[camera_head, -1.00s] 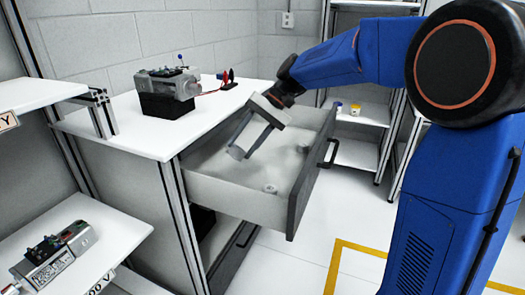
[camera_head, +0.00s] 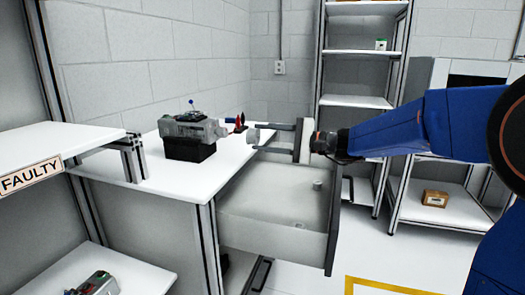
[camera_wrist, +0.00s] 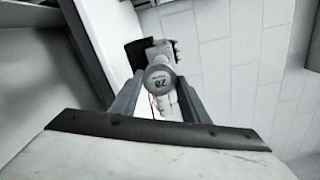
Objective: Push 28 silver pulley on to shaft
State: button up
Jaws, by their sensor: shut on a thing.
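The silver pulley (camera_wrist: 158,76), with "28" on its round face, sits between the fingers of my gripper (camera_wrist: 158,90) in the wrist view. In the head view my gripper (camera_head: 258,138) is shut on it and held level above the open drawer, pointing left. The silver servo motor (camera_head: 192,128) lies on a black block (camera_head: 190,149) on the white bench top, left of my gripper and apart from it. In the wrist view the motor (camera_wrist: 168,48) is beyond the pulley, which hides its shaft.
The open drawer (camera_head: 270,212) below my gripper holds small round parts. A shelf marked FAULTY (camera_head: 50,158) is at left. The air between gripper and motor looks clear.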

jog(key=shift+w+a+r, duration=0.1)
jog(key=x, duration=0.6)
jog(key=shift+a, duration=0.25)
dwell(0.6)
jog(key=shift+w+a, duration=0.25)
jog(key=shift+a, duration=0.2)
jog(key=o, duration=1.3)
jog(key=shift+v, duration=1.55)
jog(key=shift+c, duration=0.6)
